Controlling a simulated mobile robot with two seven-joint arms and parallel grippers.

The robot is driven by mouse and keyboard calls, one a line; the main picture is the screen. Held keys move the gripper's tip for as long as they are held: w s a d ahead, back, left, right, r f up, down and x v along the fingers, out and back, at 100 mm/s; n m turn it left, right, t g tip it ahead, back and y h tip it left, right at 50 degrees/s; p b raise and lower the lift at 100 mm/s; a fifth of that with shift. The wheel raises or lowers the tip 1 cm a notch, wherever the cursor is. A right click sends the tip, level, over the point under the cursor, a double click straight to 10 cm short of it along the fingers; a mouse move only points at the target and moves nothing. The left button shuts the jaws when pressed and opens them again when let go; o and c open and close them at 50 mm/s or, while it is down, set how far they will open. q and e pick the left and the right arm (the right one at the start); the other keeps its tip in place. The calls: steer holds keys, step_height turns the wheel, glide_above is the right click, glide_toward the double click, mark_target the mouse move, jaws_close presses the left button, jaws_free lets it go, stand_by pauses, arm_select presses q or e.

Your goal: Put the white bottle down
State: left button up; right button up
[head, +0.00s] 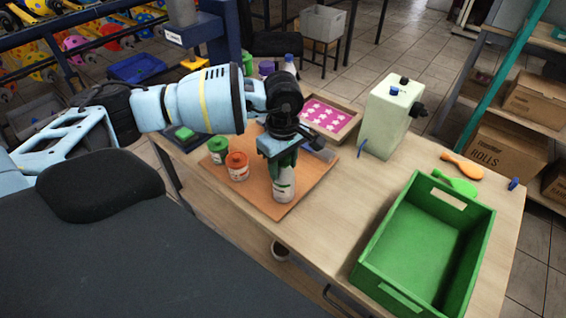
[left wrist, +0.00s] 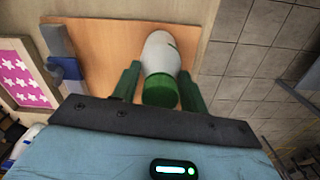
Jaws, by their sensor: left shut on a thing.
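The white bottle (head: 284,186) has a green cap and stands upright, or nearly so, over the front part of the orange-brown board (head: 261,207). My left gripper (head: 283,160) is above it with its green fingers shut on the bottle's upper part. In the left wrist view, the bottle (left wrist: 161,50) sits between the two green fingers (left wrist: 159,88), its green cap towards the camera. I cannot tell whether the bottle's base touches the board. My right gripper is not in view.
Two small tubs, one green-lidded (head: 218,150) and one orange-lidded (head: 237,166), stand left of the bottle. A pink star-patterned frame (head: 328,117) lies behind. A pale box-shaped machine (head: 388,118) and a green crate (head: 424,240) stand to the right. Bare table lies between board and crate.

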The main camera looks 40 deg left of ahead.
arm_select(q)
steer(key=o, duration=1.4)
steer(key=shift+o, duration=0.2)
step_height(320, 180, up, 12)
steer(key=shift+r, duration=0.1)
